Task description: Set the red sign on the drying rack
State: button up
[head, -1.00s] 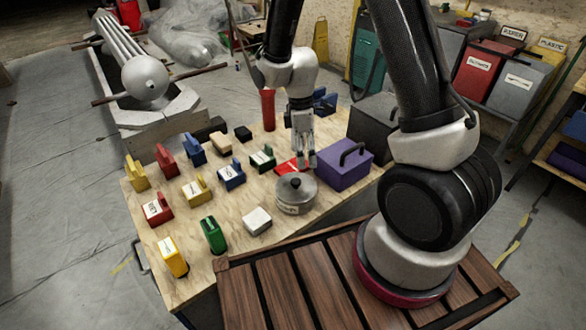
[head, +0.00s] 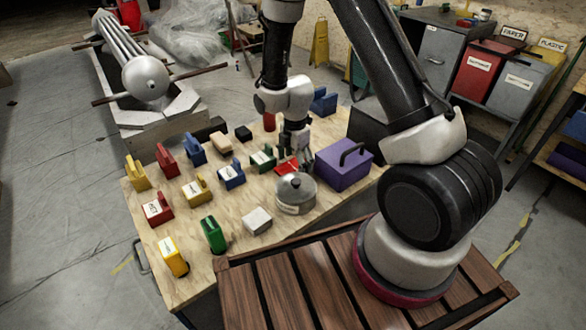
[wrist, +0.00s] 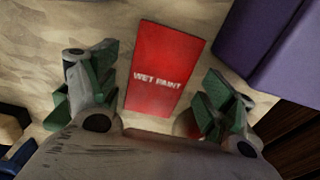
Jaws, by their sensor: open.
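The red sign (wrist: 168,60), a flat rectangle lettered WET PAINT, lies on the plywood table. In the head view only part of the red sign (head: 283,168) shows, behind the pot and partly hidden by my gripper (head: 294,158). In the wrist view my gripper (wrist: 158,88) is open, with one green-padded finger on each side of the sign's near end. Gaps show between the fingers and the sign, so it is not held. I cannot make out a drying rack for certain in either view.
A lidded metal pot (head: 295,196) stands just in front of the sign, and a purple box (head: 343,168) with a handle stands close to its right. A red cylinder (head: 269,122) is behind. Several coloured blocks fill the left of the plywood table (head: 215,282).

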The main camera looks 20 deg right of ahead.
jog(key=shift+f, duration=0.25)
jog(key=c, duration=1.1)
